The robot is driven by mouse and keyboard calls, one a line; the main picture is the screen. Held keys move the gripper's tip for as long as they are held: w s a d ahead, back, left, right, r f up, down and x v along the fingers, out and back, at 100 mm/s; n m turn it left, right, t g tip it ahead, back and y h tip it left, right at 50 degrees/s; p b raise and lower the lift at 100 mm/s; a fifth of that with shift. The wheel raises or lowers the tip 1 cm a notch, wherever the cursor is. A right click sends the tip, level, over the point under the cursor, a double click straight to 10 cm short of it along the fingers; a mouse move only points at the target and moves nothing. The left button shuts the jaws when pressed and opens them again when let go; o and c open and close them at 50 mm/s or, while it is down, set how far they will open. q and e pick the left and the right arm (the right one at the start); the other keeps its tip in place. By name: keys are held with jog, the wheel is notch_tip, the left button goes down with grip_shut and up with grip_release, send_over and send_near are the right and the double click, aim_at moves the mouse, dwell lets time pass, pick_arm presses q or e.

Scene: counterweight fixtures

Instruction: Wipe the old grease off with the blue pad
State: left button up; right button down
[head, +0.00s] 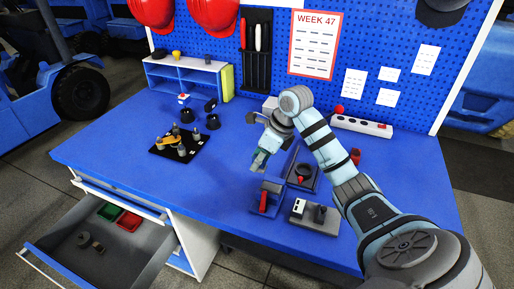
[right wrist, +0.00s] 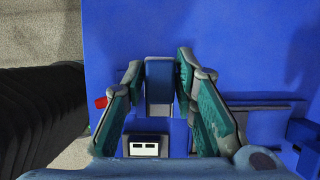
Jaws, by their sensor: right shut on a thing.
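My right gripper (head: 259,163) hangs over the front right of the blue bench, above and behind a small blue fixture with a red handle (head: 264,201). In the right wrist view its two teal-lined fingers (right wrist: 160,78) are closed on a blue block, which looks like the blue pad (right wrist: 159,72). The pad is hard to make out in the head view. A grey plate with a white block and a black knob (head: 315,217) lies to the right of the blue fixture. I cannot make out any grease. My left gripper is not in view.
A black mat (head: 160,151) with brass and grey parts lies at the left. A power strip (head: 361,125) and a blue-grey shelf (head: 183,78) stand at the back. An open drawer (head: 60,235) juts out front left. The bench's left front is clear.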

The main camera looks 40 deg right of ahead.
jog(key=shift+s+r+p, duration=0.1)
jog(key=shift+r+p, duration=0.5)
jog(key=shift+r, duration=0.4)
